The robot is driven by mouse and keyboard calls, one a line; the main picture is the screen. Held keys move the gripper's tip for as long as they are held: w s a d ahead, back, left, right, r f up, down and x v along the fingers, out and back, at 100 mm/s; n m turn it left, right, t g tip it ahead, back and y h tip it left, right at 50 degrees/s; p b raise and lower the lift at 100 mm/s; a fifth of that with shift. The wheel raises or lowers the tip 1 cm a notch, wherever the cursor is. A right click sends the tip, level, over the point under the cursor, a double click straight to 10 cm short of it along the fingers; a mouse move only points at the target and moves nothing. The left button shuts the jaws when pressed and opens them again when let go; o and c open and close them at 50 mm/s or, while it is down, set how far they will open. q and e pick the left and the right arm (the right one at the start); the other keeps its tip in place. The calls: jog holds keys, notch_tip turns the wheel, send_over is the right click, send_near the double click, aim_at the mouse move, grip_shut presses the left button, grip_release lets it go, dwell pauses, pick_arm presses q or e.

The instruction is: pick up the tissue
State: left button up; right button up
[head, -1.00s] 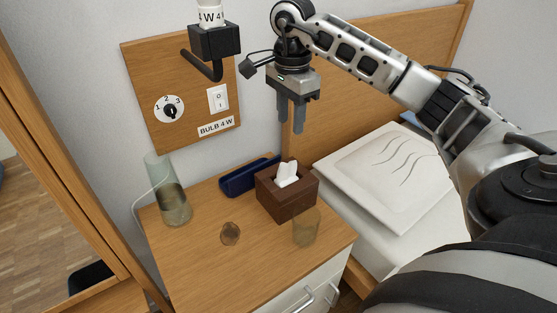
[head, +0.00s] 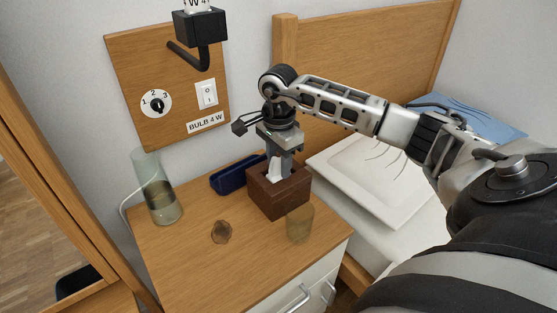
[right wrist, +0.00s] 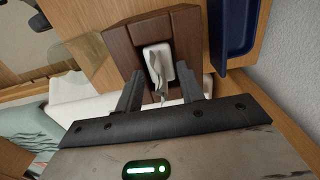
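A white tissue (head: 276,171) sticks up from the top of a dark brown wooden tissue box (head: 282,199) on the nightstand. The tissue also shows in the right wrist view (right wrist: 158,68), rising from the box's opening. My right gripper (head: 281,165) points down right over the box. In the right wrist view its two fingers (right wrist: 162,92) are spread, one on each side of the tissue's upper end, with gaps visible. In the head view the fingers partly hide the tissue. My left gripper is not in view.
On the nightstand (head: 190,265) stand a glass vase (head: 160,195) at left, a dark blue tray (head: 235,174) behind, a small brown round object (head: 221,232) and an amber glass (head: 300,224) close in front of the box. A bed with a pillow (head: 375,180) is at right.

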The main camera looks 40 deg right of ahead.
aim_at(278, 155)
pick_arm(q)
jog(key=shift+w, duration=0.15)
pick_arm(e)
grip_shut()
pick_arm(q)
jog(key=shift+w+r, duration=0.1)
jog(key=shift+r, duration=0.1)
